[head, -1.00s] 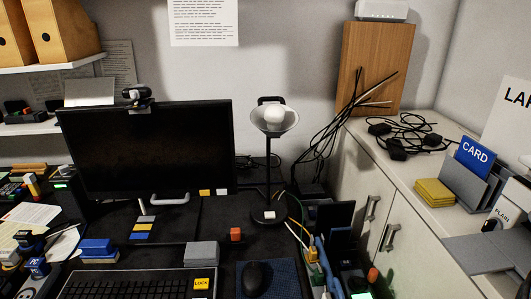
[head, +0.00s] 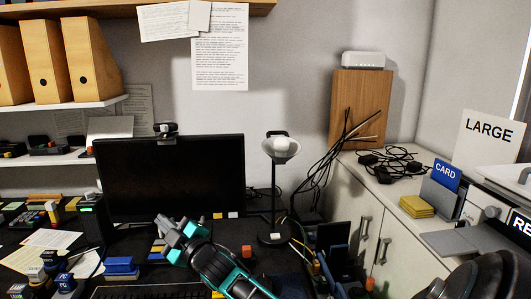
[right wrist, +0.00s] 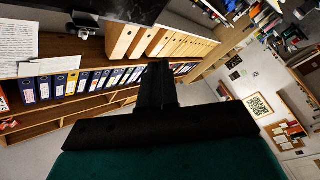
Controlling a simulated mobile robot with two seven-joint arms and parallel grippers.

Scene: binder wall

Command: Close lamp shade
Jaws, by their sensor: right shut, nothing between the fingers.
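The desk lamp (head: 272,195) stands upright right of the monitor, on a round black base. Its pale, bowl-like shade (head: 293,152) is at the top, with a round white bulb (head: 281,144) showing in it and a dark handle-like piece above. My right gripper (head: 170,238) is in front of the monitor's lower part, left of and below the shade and apart from it. It is shut and empty; its dark fingers (right wrist: 160,80) also show together in the right wrist view. The lamp does not show in the right wrist view. My left gripper is not in view.
The monitor (head: 165,180) stands left of the lamp. Black cables (head: 335,160) hang from the cabinet at right. A blue CARD holder (head: 446,173) and yellow pads (head: 416,206) sit on that cabinet. The right wrist view shows shelves of binders (right wrist: 72,82).

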